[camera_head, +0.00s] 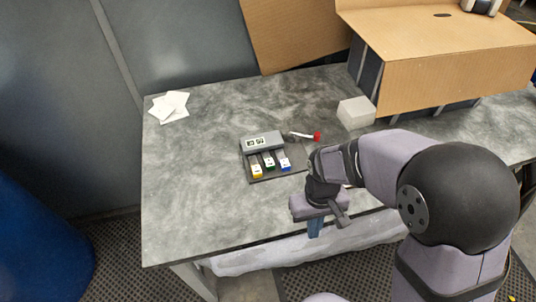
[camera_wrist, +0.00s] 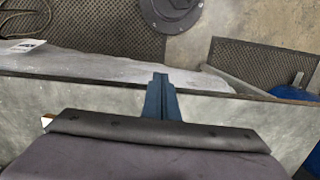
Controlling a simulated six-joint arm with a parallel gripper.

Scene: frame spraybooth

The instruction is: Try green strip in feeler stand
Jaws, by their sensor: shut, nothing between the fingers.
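The feeler stand (camera_head: 261,143) is a grey block with two black-and-white marks, on a dark tray (camera_head: 295,173) near the middle of the table. The green strip (camera_head: 269,162) lies at the stand's front, between the yellow strip (camera_head: 257,171) and the blue strip (camera_head: 285,163). My gripper (camera_head: 315,229) is right of and nearer than the stand, over the table's front edge, apart from the strips. In the wrist view my gripper (camera_wrist: 160,84) is shut and empty, with its blue fingers together. No strip shows clearly in the wrist view.
A red-tipped item (camera_head: 315,137) lies right behind the stand. White papers (camera_head: 170,107) lie at the back left. The left of the table (camera_head: 190,190) is clear.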

